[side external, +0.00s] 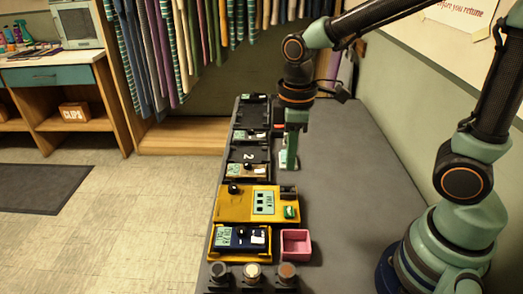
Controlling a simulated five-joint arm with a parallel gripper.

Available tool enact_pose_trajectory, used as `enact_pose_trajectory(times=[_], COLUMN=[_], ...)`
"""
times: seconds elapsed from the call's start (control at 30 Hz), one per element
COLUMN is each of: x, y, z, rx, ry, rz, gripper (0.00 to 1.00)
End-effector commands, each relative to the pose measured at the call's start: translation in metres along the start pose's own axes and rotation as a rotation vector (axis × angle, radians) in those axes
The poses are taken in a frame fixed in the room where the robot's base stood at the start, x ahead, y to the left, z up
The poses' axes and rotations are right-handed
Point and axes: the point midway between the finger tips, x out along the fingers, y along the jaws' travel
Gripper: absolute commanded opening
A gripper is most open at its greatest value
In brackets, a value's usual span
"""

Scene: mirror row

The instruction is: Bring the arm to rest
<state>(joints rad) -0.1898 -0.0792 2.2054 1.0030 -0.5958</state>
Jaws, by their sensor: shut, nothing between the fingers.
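My gripper (290,163) points down over the grey table (350,180), in the upper middle of the side external view. Its green fingers are together with nothing between them. A small pale item (282,157) shows right behind or beside the fingers; I cannot tell whether they touch it. My arm reaches in from the right, bent, with its base at the lower right.
A row of devices lines the table's left edge, including a yellow box (233,207) and a dark blue box (240,239). A pink open box (296,243) and several round knobs (252,272) are in front. The table's right half is clear. Clothes (180,45) hang behind.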

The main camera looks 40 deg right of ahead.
Motion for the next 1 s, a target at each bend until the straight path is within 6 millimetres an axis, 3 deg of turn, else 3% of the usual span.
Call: enact_pose_trajectory(times=[0.53, 1.0], x=[-0.006, -0.071], y=[0.002, 0.023], z=[0.003, 0.049], rx=[0.040, 0.637], ry=[0.022, 0.369], rz=[0.015, 0.172], gripper=[0.00, 0.00])
